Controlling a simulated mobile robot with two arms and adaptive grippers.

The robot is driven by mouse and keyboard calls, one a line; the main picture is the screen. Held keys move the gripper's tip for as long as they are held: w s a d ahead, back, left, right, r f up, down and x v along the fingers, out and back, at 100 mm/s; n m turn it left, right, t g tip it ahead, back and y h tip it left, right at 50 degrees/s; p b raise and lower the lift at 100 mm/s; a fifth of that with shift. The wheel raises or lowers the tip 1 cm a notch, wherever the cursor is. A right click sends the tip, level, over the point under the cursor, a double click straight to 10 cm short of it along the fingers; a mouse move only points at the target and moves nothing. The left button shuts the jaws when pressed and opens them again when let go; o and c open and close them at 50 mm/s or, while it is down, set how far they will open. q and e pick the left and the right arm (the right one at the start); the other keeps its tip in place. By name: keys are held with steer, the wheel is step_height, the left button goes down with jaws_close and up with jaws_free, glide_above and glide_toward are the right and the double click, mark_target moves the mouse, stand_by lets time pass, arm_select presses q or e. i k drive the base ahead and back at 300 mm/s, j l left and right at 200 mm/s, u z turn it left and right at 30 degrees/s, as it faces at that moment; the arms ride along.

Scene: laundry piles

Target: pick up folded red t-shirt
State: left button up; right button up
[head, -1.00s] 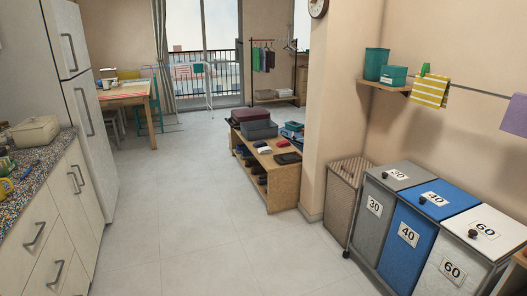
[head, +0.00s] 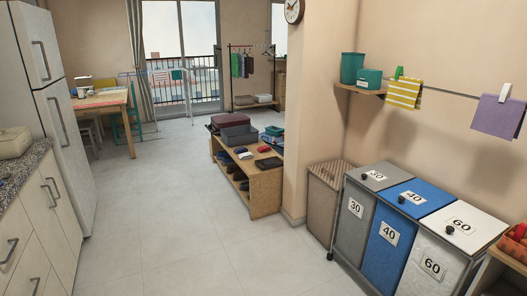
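A small red folded cloth (head: 264,149) lies on top of the low wooden shelf unit (head: 266,190); it may be the folded red t-shirt, but it is too small to be sure. Neither of my grippers shows in the head view.
Grey, blue and white lidded hampers (head: 393,246) and a wicker basket (head: 322,205) line the right wall. A counter with drawers (head: 38,215) and a fridge (head: 60,120) stand at left. The floor (head: 170,220) between is clear.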

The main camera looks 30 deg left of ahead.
mark_target(266, 148)
steer(key=u, duration=1.1)
steer(key=i+j+u, duration=0.3)
steer(key=i, duration=0.4)
steer(key=i+u, duration=0.3)
steer(key=i, duration=5.25)
steer(key=i+j+z, duration=0.1)
steer(key=i+z, duration=0.2)
steer(key=i, duration=0.15)
steer(key=i+j+z, duration=0.2)
steer(key=i+z, duration=0.15)
steer(key=i+j+z, duration=0.3)
steer(key=i, duration=0.25)
steer(key=j, duration=0.1)
